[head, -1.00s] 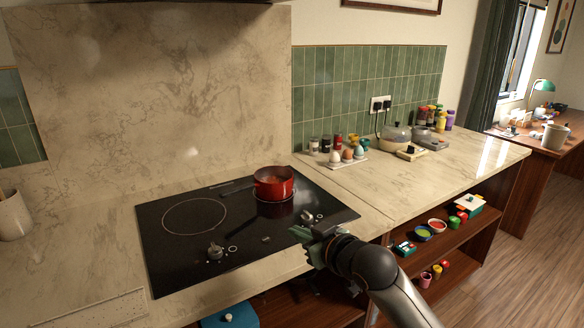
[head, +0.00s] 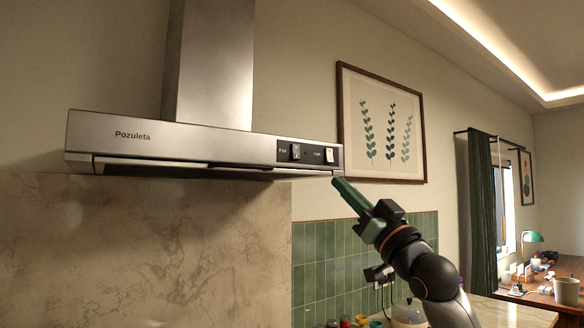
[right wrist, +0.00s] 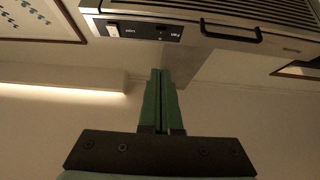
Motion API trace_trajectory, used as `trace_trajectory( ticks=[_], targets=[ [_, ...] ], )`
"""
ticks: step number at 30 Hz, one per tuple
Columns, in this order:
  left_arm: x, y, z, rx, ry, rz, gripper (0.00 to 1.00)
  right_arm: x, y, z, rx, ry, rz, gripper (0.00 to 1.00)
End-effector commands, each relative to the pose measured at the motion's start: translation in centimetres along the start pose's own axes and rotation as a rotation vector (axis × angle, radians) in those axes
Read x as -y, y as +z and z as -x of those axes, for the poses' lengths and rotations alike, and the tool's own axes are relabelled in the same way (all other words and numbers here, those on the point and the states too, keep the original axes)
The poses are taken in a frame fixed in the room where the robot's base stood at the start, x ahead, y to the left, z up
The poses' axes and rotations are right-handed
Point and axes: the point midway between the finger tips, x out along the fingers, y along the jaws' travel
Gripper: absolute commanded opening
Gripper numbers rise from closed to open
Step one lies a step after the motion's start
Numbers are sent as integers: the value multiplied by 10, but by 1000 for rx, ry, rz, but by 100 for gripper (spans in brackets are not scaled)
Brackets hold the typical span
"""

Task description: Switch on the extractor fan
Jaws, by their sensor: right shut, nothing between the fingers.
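The steel extractor hood (head: 210,138) hangs on the wall above the marble splashback. Its black control panel (head: 310,154) carries a rocker by the label "Fan" (head: 295,152) and a pale rocker at the right (head: 329,156), whose label is hard to read. My right gripper (head: 336,181), green and shut with nothing in it, points up-left. Its tip appears just below the hood's right end, apart from the switches. In the right wrist view the panel (right wrist: 145,31) appears upside down beyond the closed fingertips (right wrist: 160,72). My left gripper is not in view.
A framed plant print (head: 382,125) hangs on the wall right of the hood. Green tiles (head: 320,260) and a few counter items lie below my right arm. In the right wrist view the hood's slatted underside and dark handle (right wrist: 231,33) show. The space before the panel looks clear.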

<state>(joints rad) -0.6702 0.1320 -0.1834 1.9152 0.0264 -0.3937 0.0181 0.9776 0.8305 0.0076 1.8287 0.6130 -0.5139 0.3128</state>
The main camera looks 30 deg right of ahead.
Motion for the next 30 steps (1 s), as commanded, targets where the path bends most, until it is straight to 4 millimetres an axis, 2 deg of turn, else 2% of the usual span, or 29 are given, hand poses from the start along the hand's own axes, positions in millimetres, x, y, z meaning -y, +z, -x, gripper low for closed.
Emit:
trace_trajectory(
  ticks=[13, 17, 20, 30],
  targets=[
    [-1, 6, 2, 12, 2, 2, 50, -2, -5, -1, -10, 1, -1, 0],
    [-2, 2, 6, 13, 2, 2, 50, -2, -7, -9, -11, 1, -2, 0],
    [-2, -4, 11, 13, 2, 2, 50, -2, -9, -24, -11, 1, -3, 0],
    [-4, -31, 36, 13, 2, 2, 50, -1, -10, -95, -8, 2, -2, 0]
  ],
)
